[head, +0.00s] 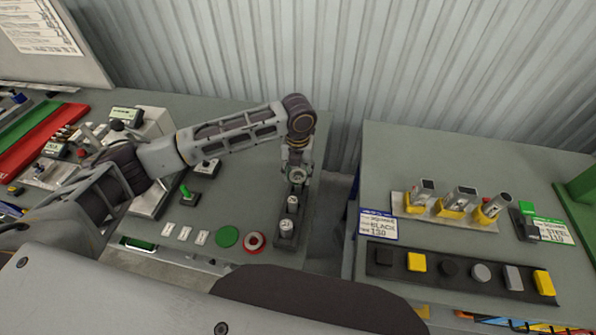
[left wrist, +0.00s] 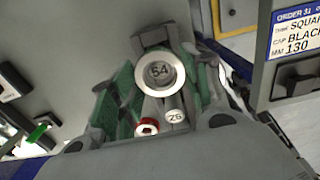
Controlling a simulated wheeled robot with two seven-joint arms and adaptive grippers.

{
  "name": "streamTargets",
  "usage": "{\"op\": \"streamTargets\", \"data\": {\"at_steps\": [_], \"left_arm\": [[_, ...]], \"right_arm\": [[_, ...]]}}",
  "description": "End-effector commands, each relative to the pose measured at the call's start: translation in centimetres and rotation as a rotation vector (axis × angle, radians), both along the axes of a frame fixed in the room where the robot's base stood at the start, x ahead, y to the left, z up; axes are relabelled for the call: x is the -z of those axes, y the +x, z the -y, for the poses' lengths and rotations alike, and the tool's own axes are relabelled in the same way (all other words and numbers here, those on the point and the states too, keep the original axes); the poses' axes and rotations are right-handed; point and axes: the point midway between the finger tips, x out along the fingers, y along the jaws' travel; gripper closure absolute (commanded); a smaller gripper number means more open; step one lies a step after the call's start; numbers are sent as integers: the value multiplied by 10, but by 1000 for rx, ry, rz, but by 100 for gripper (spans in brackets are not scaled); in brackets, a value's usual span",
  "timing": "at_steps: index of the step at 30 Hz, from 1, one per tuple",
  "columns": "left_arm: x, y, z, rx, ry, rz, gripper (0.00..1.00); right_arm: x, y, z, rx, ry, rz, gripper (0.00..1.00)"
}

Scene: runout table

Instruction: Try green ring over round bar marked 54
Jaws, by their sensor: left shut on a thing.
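My left gripper (head: 298,165) is shut on the green ring, which shows in the left wrist view as a pale metal ring (left wrist: 179,83) between green-sided fingers. The end of the round bar marked 54 (left wrist: 159,71) shows through the ring's hole. The ring lines up with the bar, but I cannot tell whether it is around it or just above it. In the head view the gripper covers most of this bar, at the far end of a dark rack (head: 284,243). My right gripper is not in view.
A bar marked 26 (left wrist: 174,116) stands near the 54 bar. A bare green disc (head: 227,236) and a red-and-white ring (head: 254,243) lie left of the rack. A gap separates this table from the right one, with its block tray (head: 498,291).

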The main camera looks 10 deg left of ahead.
Motion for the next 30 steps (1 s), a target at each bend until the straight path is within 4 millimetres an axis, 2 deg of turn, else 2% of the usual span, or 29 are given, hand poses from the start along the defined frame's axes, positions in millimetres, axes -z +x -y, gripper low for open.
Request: {"op": "streamTargets", "data": {"at_steps": [26, 27, 30], "left_arm": [[7, 0, 0, 0, 0, 1, 80], [7, 0, 0, 0, 0, 1, 52], [7, 0, 0, 0, 0, 1, 39]], "right_arm": [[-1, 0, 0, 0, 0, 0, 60], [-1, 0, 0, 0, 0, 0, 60], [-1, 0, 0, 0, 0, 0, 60]]}}
